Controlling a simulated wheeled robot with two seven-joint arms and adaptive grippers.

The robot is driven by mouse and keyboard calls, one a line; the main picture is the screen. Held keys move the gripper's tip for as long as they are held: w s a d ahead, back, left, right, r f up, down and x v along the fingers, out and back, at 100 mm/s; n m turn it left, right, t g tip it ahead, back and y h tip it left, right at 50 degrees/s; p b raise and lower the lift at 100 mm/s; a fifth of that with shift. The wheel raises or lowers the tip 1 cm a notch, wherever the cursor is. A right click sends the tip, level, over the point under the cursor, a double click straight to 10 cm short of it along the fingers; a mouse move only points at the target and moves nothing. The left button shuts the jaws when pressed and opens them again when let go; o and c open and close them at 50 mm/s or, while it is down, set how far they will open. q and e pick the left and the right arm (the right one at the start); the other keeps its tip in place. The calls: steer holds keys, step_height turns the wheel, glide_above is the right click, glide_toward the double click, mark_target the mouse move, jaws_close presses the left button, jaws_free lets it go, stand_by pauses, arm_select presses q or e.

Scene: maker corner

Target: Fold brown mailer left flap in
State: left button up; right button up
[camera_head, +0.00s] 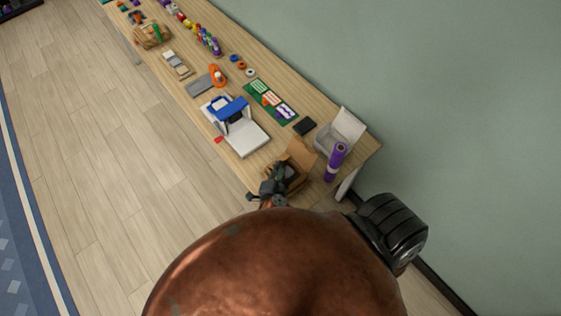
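The brown mailer (299,155) is a small open cardboard box at the near end of the long table, with a flap standing up on its far side. My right gripper (279,174) is dark and sits at the mailer's near left side, over or against its opening. It covers part of the mailer, so the left flap's position is unclear. The fingers are too small and dark to tell whether they are open or touching the cardboard. My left gripper is not in view.
On the wooden table (318,104), an open white box (345,128) and a purple roll (335,162) stand right of the mailer. A white and blue machine (245,137) stands left, beyond it a green mat (284,113). A large copper-brown rounded shape fills the foreground.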

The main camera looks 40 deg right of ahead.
steer(key=shift+x, duration=2.5)
steer(key=shift+c, duration=0.7)
jaws_close()
